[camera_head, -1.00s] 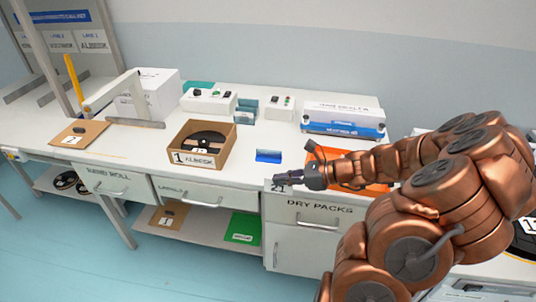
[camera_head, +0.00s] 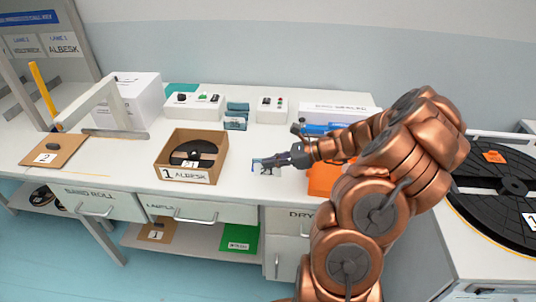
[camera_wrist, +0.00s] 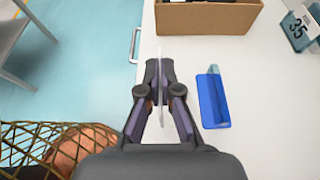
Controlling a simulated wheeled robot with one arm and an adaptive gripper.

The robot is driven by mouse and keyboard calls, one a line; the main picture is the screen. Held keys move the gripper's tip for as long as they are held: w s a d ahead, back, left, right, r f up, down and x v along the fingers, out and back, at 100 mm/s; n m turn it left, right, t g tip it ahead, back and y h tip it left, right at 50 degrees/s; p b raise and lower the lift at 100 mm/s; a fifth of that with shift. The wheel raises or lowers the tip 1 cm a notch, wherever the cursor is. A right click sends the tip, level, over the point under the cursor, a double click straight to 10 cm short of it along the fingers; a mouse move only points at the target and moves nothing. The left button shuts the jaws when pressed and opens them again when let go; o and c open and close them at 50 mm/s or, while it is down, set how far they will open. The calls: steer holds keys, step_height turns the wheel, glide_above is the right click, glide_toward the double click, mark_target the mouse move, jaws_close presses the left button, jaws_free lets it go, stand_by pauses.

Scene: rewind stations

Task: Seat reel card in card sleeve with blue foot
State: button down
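My gripper (camera_wrist: 160,92) is shut on a thin pale card (camera_wrist: 160,56), the reel card, seen almost edge-on between the fingertips in the wrist view. The card sleeve with blue foot (camera_wrist: 213,100) lies on the white worktop just right of the fingers, apart from them. Its clear upright part stands along the blue foot. In the head view my gripper (camera_head: 272,163) is over the worktop, right of the cardboard box, and mostly covers the sleeve. The card's writing cannot be read.
An open cardboard box (camera_head: 218,160) marked 1 ALBESK holds a black reel. Teal holders (camera_head: 236,119) stand behind it, one showing 35 in the wrist view. The worktop's front edge is near.

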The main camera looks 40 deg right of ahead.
steer(key=w+d, duration=0.1)
steer(key=w, duration=0.1)
steer(key=w+d, duration=0.2)
steer(key=w, duration=0.1)
steer(key=w+d, duration=0.1)
steer(key=w, duration=0.1)
steer(key=shift+w+d+f, duration=0.3)
steer(key=shift+d+f, duration=0.05)
steer(key=shift+f, duration=0.05)
step_height(320, 180, down, 4)
steer(key=b, duration=0.3)
steer(key=shift+r, duration=0.3)
steer(key=c, duration=1.3)
jaws_free()
